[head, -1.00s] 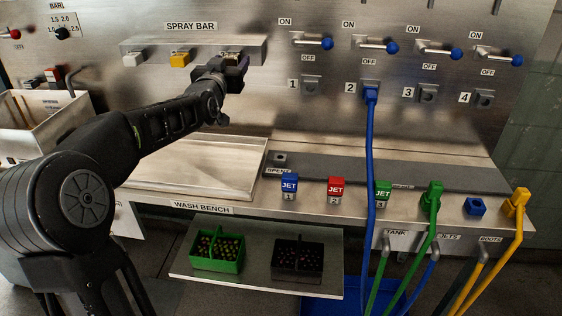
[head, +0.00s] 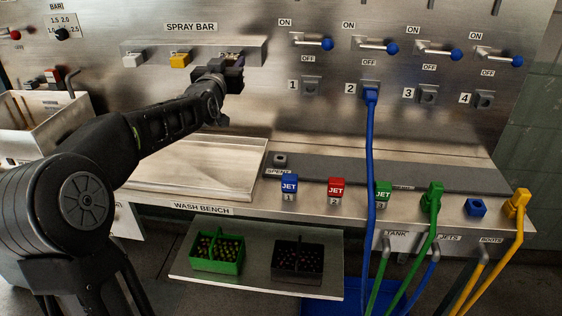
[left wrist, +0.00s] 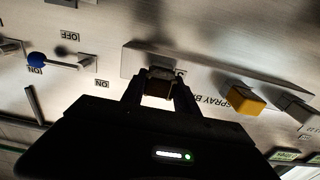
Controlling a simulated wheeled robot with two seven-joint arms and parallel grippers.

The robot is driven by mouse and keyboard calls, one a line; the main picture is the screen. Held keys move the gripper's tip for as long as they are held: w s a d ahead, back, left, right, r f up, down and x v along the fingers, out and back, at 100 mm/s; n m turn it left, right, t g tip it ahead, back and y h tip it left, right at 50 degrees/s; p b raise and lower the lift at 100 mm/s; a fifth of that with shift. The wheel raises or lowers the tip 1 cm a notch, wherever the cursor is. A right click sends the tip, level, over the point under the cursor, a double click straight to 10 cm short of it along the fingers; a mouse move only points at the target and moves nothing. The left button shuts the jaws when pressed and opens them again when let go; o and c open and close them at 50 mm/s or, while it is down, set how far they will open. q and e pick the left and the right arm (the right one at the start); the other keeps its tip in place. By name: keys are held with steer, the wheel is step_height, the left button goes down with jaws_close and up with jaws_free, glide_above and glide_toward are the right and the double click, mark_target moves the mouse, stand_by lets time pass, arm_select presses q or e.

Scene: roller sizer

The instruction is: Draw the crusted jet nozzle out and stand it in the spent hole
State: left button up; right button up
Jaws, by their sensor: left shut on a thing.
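The spray bar (head: 205,50) is on the back panel, with a white nozzle (head: 133,59) and a yellow nozzle (head: 180,60) at its left and middle places. My left gripper (head: 234,68) is at its right end. In the left wrist view, the left gripper (left wrist: 160,88) is shut on a dark, brownish nozzle (left wrist: 158,84), the crusted one by its look. The nozzle is close to the bar; I cannot tell if it is still seated. The spent hole is in a small grey block (head: 280,159) on the bench, above the SPENT label. My right gripper is not in view.
Blue, red and green jet blocks (head: 337,187) stand along the bench front. A blue hose (head: 371,160) hangs from outlet 2 across the bench. A shallow tray (head: 190,170) lies left of the spent block. Valve levers (head: 312,43) stick out right of the bar.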

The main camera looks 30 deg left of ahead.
mark_target(230, 65)
arm_select(q)
jaws_close()
steer(key=shift+f, duration=0.1)
steer(key=shift+b+v, duration=0.65)
steer(key=shift+v, duration=0.25)
steer(key=shift+b+v, duration=0.85)
steer(key=shift+v, duration=1.2)
steer(key=shift+d, duration=0.15)
